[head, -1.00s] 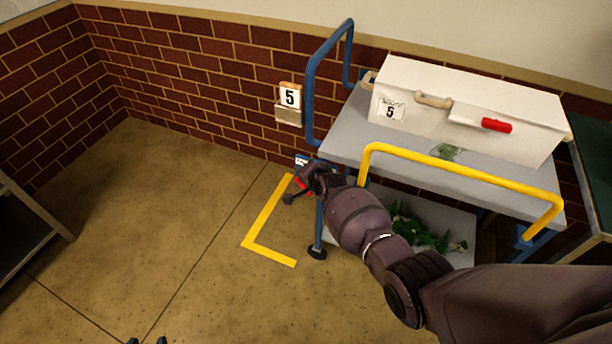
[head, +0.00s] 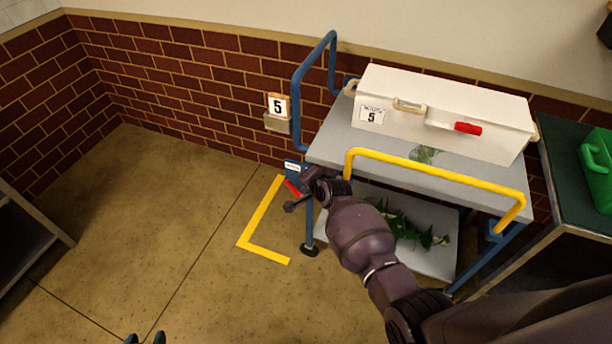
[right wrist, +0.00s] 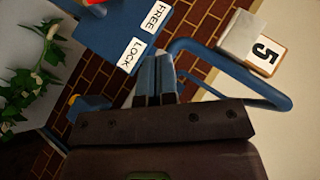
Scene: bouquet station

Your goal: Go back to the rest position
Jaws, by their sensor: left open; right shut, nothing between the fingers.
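My right arm (head: 362,235) reaches in from the lower right of the head view, its hand beside the cart's left end. In the right wrist view my right gripper (right wrist: 155,78) has its blue fingers together with nothing between them. They are in front of a blue plate (right wrist: 100,35) labelled FREE and LOCK; I cannot tell whether they touch it. A red lever (head: 292,188) shows beside the hand in the head view. My left gripper (head: 145,338) shows only as two separated blue fingertips at the bottom edge, open and empty.
The grey cart (head: 325,142) has a yellow rail (head: 430,163) and carries a white box (head: 440,108) marked 5. Leafy flowers (head: 405,232) lie on its lower shelf. Yellow floor tape (head: 262,215) marks open floor at left.

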